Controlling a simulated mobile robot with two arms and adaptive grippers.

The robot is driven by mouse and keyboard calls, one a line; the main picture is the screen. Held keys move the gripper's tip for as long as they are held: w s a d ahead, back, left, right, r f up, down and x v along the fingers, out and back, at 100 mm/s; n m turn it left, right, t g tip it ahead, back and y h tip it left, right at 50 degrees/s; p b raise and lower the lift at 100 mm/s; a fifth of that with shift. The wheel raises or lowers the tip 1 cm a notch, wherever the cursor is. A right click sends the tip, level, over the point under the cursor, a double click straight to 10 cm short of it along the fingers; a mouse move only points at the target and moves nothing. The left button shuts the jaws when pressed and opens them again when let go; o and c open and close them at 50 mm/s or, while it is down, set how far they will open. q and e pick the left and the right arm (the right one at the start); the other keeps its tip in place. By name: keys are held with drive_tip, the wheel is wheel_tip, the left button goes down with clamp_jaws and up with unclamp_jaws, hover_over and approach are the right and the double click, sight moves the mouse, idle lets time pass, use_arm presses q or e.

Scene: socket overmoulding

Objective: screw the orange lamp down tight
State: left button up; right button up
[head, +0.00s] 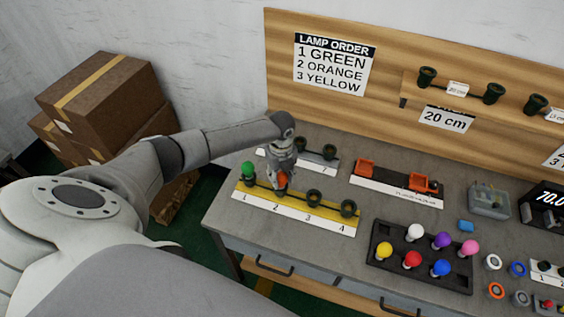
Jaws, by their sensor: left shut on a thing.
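The orange lamp (282,181) shows in the head view at position 2 of the yellow socket strip (273,207). My left gripper (281,172) points down from above and is shut on the lamp. The fingers hide part of the lamp and the socket under it, so I cannot tell how deep it sits. A green lamp (248,170) stands upright in position 1. The sockets at position 3 (314,197) and position 4 (348,208) are empty. My right gripper is not in view.
A black tray (375,258) holds several coloured lamps, yellow among them. Behind the strip are another socket strip (322,160) and a rail with orange parts (396,189). A lamp order sign (334,65) reads green, orange, yellow. Rings and a grey box (489,201) lie at right.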

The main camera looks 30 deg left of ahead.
use_arm(q)
drive_tip(key=o, duration=0.5)
drive_tip(key=shift+m, duration=0.4)
drive_tip(key=o, duration=0.5)
drive_tip(key=shift+c, duration=0.2)
